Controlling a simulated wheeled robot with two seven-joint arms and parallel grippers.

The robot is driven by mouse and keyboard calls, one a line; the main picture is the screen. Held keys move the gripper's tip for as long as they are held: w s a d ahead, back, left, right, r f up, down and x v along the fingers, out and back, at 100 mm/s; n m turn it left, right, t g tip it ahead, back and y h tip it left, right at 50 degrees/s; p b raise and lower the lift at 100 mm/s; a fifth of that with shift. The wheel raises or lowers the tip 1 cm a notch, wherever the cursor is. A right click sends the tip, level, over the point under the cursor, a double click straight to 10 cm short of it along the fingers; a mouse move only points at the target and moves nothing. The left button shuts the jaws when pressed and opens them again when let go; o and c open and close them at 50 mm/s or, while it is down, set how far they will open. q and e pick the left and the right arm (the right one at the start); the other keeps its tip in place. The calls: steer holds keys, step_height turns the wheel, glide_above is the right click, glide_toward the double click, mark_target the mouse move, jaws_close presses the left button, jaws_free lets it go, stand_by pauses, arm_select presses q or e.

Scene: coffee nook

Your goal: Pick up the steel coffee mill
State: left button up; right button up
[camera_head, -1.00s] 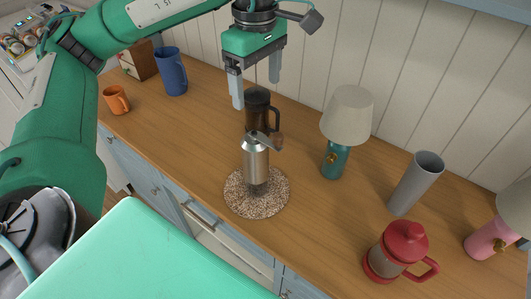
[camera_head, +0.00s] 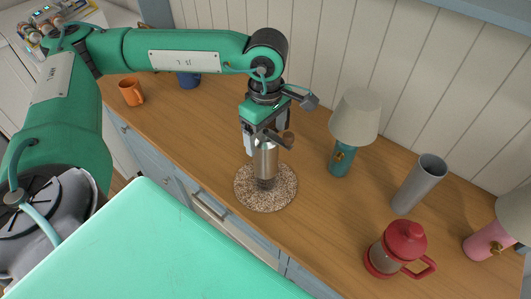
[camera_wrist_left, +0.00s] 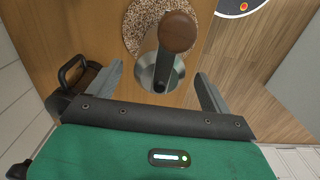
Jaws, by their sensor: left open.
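The steel coffee mill (camera_head: 266,160) is a silver cylinder standing upright on a round speckled mat (camera_head: 262,201), with a crank and a brown wooden knob (camera_head: 289,139) on top. My left gripper (camera_head: 265,136) is above it, pointing down, with its open fingers on either side of the mill's upper part. In the left wrist view the mill (camera_wrist_left: 146,76) shows from above between the two finger tips (camera_wrist_left: 158,73), with gaps visible on both sides. The knob (camera_wrist_left: 178,32) sticks out beyond the fingers there. My right gripper is not in view.
A teal lamp (camera_head: 341,160), grey cup (camera_head: 418,185), red press (camera_head: 402,243) and pink lamp (camera_head: 488,241) stand to the right. An orange mug (camera_head: 131,93) and blue mug (camera_head: 188,80) stand left.

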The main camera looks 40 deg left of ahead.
arm_select(q)
steer(key=shift+f, duration=0.2)
steer(key=c, duration=1.8)
